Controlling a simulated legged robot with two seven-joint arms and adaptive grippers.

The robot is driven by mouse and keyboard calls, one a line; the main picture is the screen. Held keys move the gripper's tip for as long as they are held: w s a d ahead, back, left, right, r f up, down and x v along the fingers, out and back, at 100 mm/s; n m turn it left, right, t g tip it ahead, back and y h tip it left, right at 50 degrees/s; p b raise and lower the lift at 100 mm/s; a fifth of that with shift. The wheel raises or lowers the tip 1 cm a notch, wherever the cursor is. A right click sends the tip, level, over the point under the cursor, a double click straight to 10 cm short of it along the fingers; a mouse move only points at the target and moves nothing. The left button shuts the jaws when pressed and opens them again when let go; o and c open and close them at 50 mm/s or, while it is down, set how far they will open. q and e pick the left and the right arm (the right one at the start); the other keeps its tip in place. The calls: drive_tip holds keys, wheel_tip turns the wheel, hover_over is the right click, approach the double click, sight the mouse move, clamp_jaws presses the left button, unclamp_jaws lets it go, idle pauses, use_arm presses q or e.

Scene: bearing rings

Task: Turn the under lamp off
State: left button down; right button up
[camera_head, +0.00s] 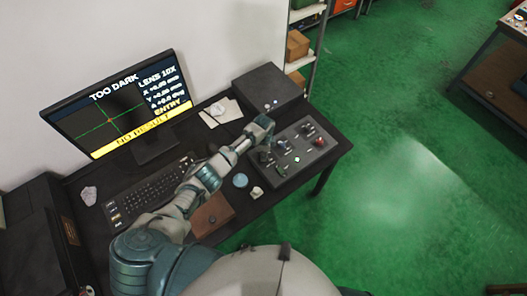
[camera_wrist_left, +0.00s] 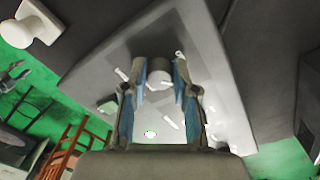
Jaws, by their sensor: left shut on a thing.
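The grey control panel (camera_head: 318,157) sits on the right end of the dark desk and carries several small knobs and switches. My left gripper (camera_head: 264,150) is over its left part. No label tells which control is the under lamp's. The monitor (camera_head: 117,107) reads "TOO DARK", "LENS 10X" and a yellow bar that seems to say "NO RESULT". My right gripper is not in view.
A keyboard (camera_head: 147,193) lies before the monitor. A dark grey box (camera_head: 268,88) stands behind the panel. A blue round item (camera_head: 240,181), a small pale piece (camera_head: 257,192) and a brown pad (camera_head: 212,215) lie near my arm. Green floor is clear right of the desk.

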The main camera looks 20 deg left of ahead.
use_arm(q)
drive_tip(key=n, duration=0.1)
drive_tip(key=n+p, duration=0.1)
drive_tip(key=n, duration=0.1)
drive_tip(key=n+p, duration=0.1)
drive_tip(key=shift+d+r+n, duration=0.2)
drive_tip(key=shift+d+n, duration=0.05)
drive_tip(key=shift+n, duration=0.05)
drive_tip(key=n+p, duration=0.2)
drive_tip(key=n, duration=0.2)
drive_tip(key=shift+n, duration=0.3)
drive_tip(key=shift+w, duration=0.1)
drive_tip(key=c, duration=1)
unclamp_jaws()
drive_tip(key=shift+o, duration=0.5)
drive_tip(key=shift+f, duration=0.15)
wheel_tip(320, 180, up, 12)
drive_tip(key=shift+w+a, duration=0.15)
drive_tip(key=shift+a, duration=0.05)
